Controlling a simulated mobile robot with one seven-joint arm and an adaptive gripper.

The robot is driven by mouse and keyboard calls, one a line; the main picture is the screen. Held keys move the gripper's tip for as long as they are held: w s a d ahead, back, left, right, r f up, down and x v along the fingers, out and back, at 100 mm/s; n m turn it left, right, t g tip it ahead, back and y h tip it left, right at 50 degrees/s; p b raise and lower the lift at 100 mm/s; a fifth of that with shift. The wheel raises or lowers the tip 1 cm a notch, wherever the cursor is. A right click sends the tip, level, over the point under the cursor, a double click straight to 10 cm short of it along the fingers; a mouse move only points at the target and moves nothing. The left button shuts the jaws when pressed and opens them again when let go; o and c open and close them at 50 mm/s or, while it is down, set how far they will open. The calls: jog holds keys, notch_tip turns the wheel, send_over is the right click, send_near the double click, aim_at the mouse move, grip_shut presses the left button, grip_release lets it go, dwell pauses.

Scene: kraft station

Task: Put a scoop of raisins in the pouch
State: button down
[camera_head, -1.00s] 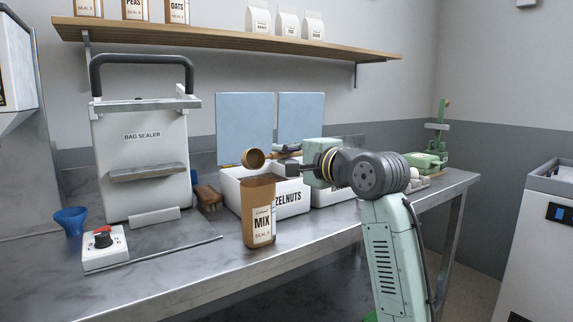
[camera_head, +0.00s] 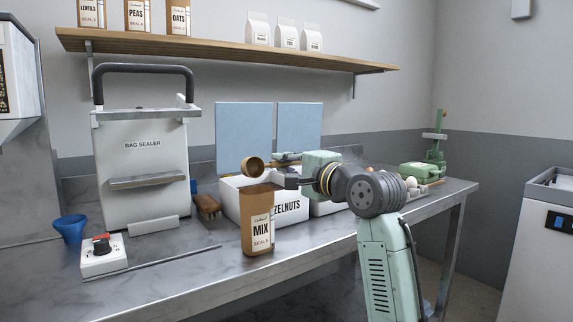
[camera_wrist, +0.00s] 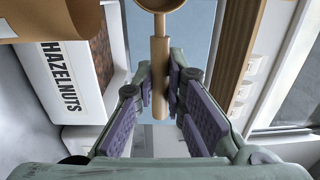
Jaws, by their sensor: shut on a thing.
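The brown pouch labelled MIX (camera_head: 259,225) stands upright at the bench's front. My gripper (camera_head: 284,170) is shut on the handle of the brass-coloured scoop (camera_head: 252,167); the wrist view shows the handle (camera_wrist: 160,50) between the pads of my gripper (camera_wrist: 164,92). The scoop's round bowl is above the pouch's upper edge, apart from it in the picture. I cannot tell what the bowl holds. In the wrist view the pouch (camera_wrist: 35,15) seems to show at the upper left. No bin labelled raisins can be read; a second white bin (camera_head: 326,208) is partly hidden by my arm.
The white HAZELNUTS bin (camera_head: 292,212) is close behind the pouch. The bag sealer (camera_head: 143,160), a control box (camera_head: 103,263) and a blue funnel (camera_head: 70,228) stand at left. A wooden shelf (camera_head: 230,52) with packs runs overhead.

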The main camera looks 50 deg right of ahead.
jog(key=shift+r, duration=0.1)
notch_tip(320, 180, up, 5)
jog(key=p, duration=0.5)
jog(key=shift+s, duration=0.1)
